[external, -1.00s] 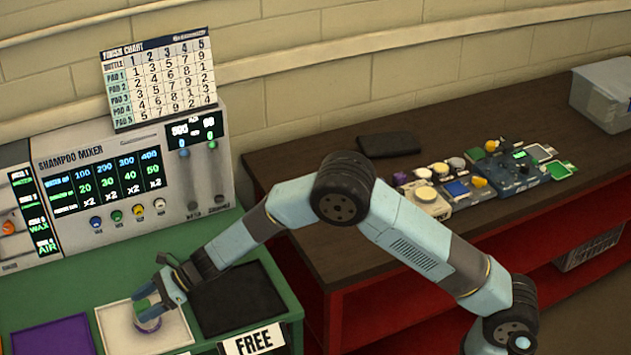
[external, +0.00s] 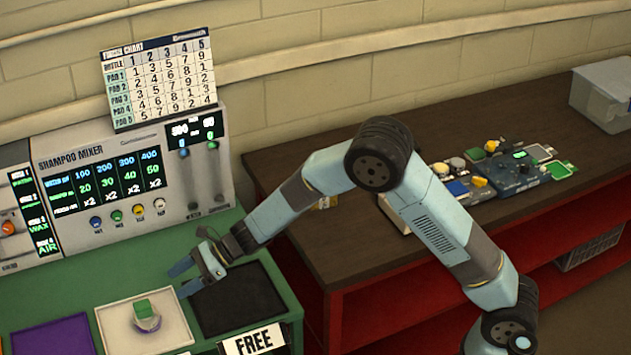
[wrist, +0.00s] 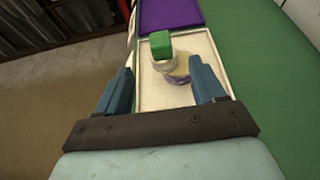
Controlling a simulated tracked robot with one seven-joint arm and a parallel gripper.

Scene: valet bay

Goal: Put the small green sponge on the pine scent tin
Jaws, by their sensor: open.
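The small green sponge (external: 143,307) sits on a round tin (external: 148,323) with a pale top and purplish side, on the white tray (external: 113,341). In the wrist view the sponge (wrist: 160,43) is at the far left edge of the tin (wrist: 181,79), over a pale round rim. I cannot tell how fully it rests on the top, and the tin's label is unreadable. My gripper (external: 177,281) is open and empty, above and to the right of the tin, apart from it. Its two fingers (wrist: 160,78) also show in the wrist view.
A purple pad (external: 60,336) lies left of the tray and a black pad (external: 238,299) right of it, by a FREE sign (external: 252,340). The shampoo mixer (external: 110,180) stands behind. A dark bench (external: 330,245) with control boxes (external: 520,172) is at right.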

